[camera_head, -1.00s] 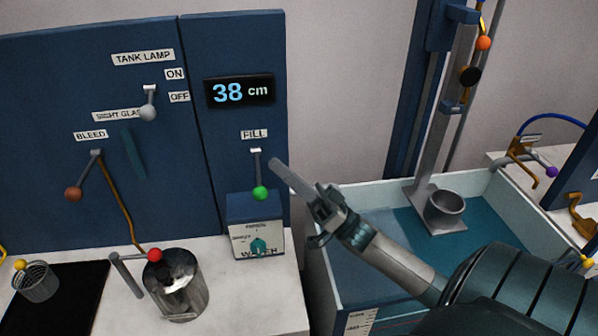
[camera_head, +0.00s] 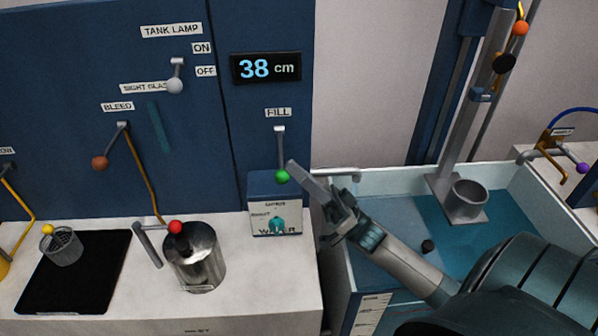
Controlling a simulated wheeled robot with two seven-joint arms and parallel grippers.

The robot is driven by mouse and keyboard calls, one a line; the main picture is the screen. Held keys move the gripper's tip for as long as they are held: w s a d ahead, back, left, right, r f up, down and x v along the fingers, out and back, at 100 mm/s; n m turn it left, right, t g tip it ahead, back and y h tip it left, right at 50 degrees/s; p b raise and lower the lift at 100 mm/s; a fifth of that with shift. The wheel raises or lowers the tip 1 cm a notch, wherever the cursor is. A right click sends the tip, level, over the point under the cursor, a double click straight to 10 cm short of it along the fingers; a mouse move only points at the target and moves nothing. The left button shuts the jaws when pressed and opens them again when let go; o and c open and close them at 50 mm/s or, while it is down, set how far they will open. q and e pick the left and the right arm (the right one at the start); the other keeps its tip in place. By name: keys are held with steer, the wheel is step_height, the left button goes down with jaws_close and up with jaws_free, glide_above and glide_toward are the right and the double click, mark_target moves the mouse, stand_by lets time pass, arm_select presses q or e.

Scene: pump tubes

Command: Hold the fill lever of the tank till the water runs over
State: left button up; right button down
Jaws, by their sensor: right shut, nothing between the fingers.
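The fill lever (camera_head: 280,152) hangs down from its pivot below the FILL label, with a green ball at its end. My right gripper (camera_head: 292,166) is shut and empty. Its fingertips are just right of the green ball; I cannot tell whether they touch it. The tank (camera_head: 345,290) stands at the right, with blue water (camera_head: 390,250) inside below the rim. The display (camera_head: 266,68) reads 38 cm. My left gripper is not in view.
The bleed lever (camera_head: 110,146) hangs to the left.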

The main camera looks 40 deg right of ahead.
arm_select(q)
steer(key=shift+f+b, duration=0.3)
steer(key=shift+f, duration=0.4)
arm_select(e)
steer(key=shift+w+f, duration=0.1)
steer(key=shift+f, duration=0.75)
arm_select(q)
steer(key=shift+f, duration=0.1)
arm_select(e)
steer(key=shift+f, duration=0.1)
stand_by(2.4)
arm_select(q)
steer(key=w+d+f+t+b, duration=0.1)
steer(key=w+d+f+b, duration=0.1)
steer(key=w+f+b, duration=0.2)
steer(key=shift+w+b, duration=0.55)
steer(key=shift+b, duration=0.15)
arm_select(e)
steer(key=s+d, duration=0.8)
steer(key=s, duration=0.2)
steer(key=shift+f, duration=0.25)
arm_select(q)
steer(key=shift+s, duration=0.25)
arm_select(e)
steer(key=shift+s, duration=0.1)
